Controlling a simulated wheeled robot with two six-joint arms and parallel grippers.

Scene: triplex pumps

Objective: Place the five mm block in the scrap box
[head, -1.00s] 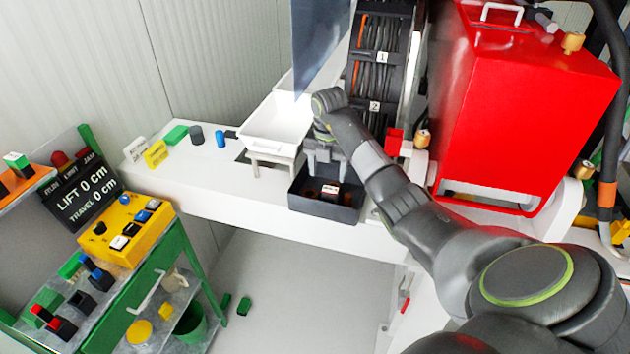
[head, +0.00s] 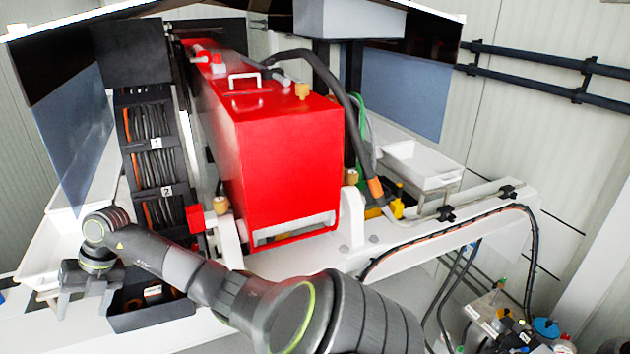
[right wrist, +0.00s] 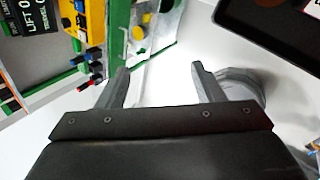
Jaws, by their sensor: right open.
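My right gripper (head: 62,300) is at the lower left of the head view, just left of the dark open box (head: 150,322). In the right wrist view the gripper (right wrist: 161,72) is open, with nothing between its fingers. A small piece with a white label (head: 152,290) shows inside the dark box; its marking is too small to read. The dark box also shows at the upper right of the right wrist view (right wrist: 268,38), apart from the fingers. I cannot tell which thing is the five mm block or the scrap box. My left gripper is not in view.
A red pump housing (head: 285,165) stands mid-view beside a black cable rack (head: 155,150). A white tray (head: 425,168) is at the right. In the right wrist view, a yellow control box (right wrist: 85,22) and green-framed cart (right wrist: 117,40) lie left; pale floor is below.

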